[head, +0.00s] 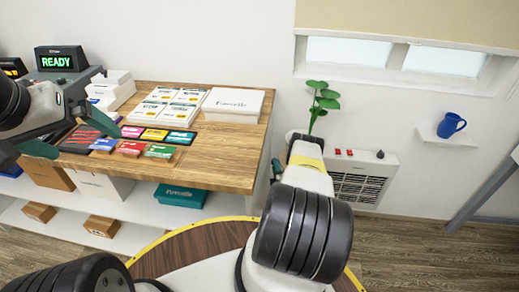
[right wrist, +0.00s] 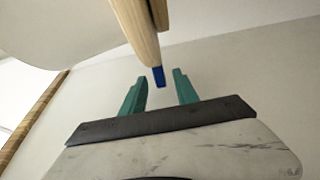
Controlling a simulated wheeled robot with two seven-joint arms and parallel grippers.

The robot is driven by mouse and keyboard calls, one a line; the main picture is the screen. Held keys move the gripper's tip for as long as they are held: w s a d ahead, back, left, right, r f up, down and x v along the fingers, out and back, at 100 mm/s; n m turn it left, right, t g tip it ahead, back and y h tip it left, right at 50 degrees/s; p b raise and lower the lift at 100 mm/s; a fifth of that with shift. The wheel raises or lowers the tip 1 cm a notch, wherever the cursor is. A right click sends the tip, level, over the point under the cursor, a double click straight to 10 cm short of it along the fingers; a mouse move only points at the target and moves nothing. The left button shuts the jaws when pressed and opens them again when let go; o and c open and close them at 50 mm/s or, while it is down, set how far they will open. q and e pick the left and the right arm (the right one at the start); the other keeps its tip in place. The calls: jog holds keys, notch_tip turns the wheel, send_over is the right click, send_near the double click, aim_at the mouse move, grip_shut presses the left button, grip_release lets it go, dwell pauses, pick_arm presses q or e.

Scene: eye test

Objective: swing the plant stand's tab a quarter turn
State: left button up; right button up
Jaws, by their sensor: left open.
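The plant (head: 322,98), with green leaves, shows in the head view beyond my right arm, which hides its stand. In the right wrist view a pale wooden part (right wrist: 140,28) comes down from the top. A small blue tab (right wrist: 158,77) is at its lower end. My right gripper (right wrist: 160,84) has its two green fingers apart, one on each side of the tab, with a visible gap on both sides. Its fingers are hidden in the head view. My left gripper (head: 82,143) is open over the left part of the wooden table, with its green fingers wide apart.
The wooden table (head: 228,155) carries colored cards (head: 130,148), printed white packs (head: 170,105), a white box (head: 234,103) and a READY display (head: 60,60). A wall heater (head: 355,182) is right of my arm. A blue mug (head: 450,125) stands on a small shelf.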

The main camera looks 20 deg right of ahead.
jog(key=shift+w+d, duration=0.15)
jog(key=shift+w, duration=0.35)
grip_shut()
dwell(1.1)
